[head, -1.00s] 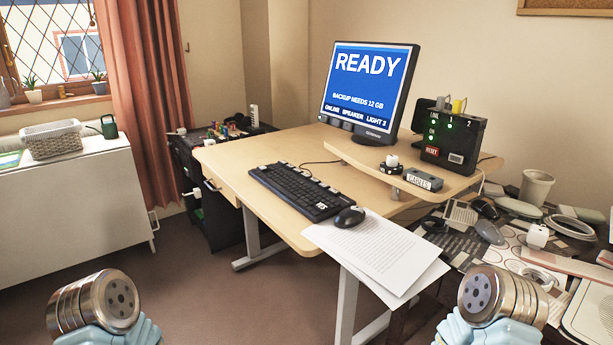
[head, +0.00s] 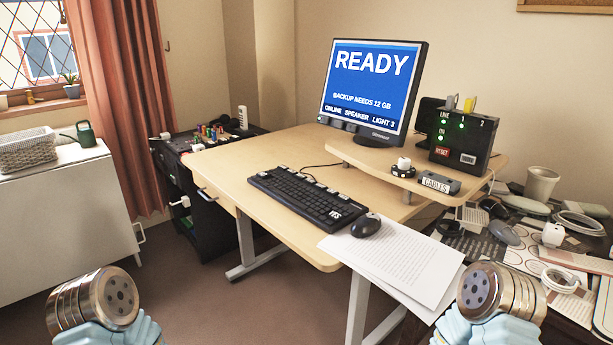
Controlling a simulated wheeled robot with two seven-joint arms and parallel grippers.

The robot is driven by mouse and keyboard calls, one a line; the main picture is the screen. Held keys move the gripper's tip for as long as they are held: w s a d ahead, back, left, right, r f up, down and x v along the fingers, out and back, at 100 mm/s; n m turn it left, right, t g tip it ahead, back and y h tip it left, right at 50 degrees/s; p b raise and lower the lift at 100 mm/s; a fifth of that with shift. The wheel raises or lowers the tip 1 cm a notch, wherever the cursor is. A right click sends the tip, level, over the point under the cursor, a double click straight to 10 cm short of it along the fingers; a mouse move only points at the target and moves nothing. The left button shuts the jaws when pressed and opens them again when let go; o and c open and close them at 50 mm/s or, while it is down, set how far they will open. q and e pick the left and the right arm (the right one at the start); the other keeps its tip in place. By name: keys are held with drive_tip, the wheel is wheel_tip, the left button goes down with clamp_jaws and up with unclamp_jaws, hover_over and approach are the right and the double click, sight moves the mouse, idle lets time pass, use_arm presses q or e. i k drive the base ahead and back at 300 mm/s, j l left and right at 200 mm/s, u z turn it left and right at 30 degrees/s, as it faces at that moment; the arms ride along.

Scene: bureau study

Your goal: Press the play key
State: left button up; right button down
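A black keyboard (head: 308,198) lies on the wooden desk (head: 237,172). It has several pale keys along its back edge, too small to read, and a white key marked YES (head: 335,213) at its near right corner. I cannot make out which key is the play key. The monitor (head: 372,88) reads READY, with ONLINE, SPEAKER and LIGHT 3 along the bottom of its screen. Small buttons sit at its lower left edge. Parts of my two arms show at the bottom corners, well short of the desk. No gripper fingers show.
A mouse (head: 366,225) and paper sheets (head: 405,262) lie at the desk's near right corner. A black box (head: 460,140) with green lights and a red RESET label stands on the riser (head: 345,150). A cluttered side table is at right. Floor (head: 215,290) in front is clear.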

sight(309, 181)
drive_tip(key=i+j+z, duration=0.15)
drive_tip(key=j, duration=0.3)
drive_tip(key=i+j+z, duration=0.1)
drive_tip(key=j, duration=0.35)
drive_tip(key=i+j+z, duration=0.15)
drive_tip(key=j, duration=0.3)
drive_tip(key=i+j+z, duration=0.15)
drive_tip(key=j, duration=0.35)
